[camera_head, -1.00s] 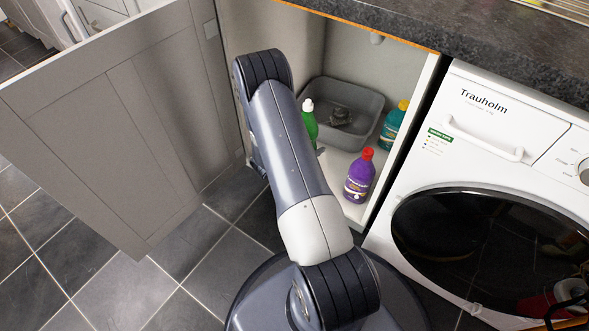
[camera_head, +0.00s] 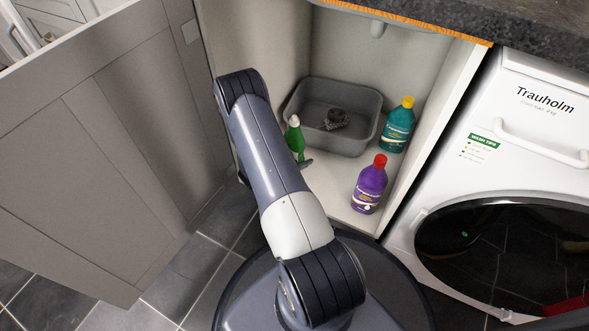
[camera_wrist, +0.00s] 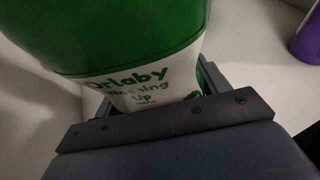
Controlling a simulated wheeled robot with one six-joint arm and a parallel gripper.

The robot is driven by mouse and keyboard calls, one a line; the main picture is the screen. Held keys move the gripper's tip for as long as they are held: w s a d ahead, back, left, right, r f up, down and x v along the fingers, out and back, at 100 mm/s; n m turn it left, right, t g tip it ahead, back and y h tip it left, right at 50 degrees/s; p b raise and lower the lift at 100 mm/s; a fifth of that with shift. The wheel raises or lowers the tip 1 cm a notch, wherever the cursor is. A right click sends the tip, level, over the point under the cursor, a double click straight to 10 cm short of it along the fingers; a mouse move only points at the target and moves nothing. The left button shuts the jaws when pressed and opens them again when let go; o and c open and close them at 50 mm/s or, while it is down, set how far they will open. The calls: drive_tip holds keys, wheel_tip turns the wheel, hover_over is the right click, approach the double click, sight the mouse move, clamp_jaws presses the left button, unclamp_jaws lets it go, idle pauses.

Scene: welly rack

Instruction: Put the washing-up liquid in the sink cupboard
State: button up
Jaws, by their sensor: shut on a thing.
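The washing-up liquid is a green bottle (camera_head: 295,142) with a white top, inside the front left of the open sink cupboard (camera_head: 328,184). My arm partly hides it. In the wrist view the green bottle (camera_wrist: 120,35) fills the upper middle, its white label reading "Orlaby Washing Up". My gripper (camera_wrist: 152,95) is shut on the bottle around its label. The bottle looks upright; I cannot tell whether its base touches the cupboard floor.
A grey basin (camera_head: 345,143) with a dark object (camera_head: 337,119) stands behind the bottle. A teal bottle (camera_head: 397,128) and a purple bottle (camera_head: 369,187) stand to the right. The open door (camera_head: 120,150) is left, a washing machine (camera_head: 500,170) right. Cupboard floor between the bottles is clear.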

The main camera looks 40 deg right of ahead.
wheel_tip(320, 180, down, 7)
drive_tip(key=shift+w+r+b, duration=0.1)
drive_tip(key=shift+r+b, duration=0.1)
drive_tip(key=shift+b, duration=1)
drive_tip(key=shift+f, duration=0.1)
drive_tip(key=o, duration=1.4)
drive_tip(key=shift+f, duration=0.1)
drive_tip(key=shift+c, duration=0.2)
drive_tip(key=shift+a+r, duration=0.2)
drive_tip(key=shift+r, duration=0.1)
drive_tip(key=p+v, duration=0.4)
drive_tip(key=v, duration=0.6)
drive_tip(key=shift+a+r, duration=0.15)
drive_tip(key=shift+a, duration=0.15)
drive_tip(key=shift+a+r+p, duration=0.1)
drive_tip(key=shift+a+p, duration=0.2)
drive_tip(key=shift+a, duration=0.15)
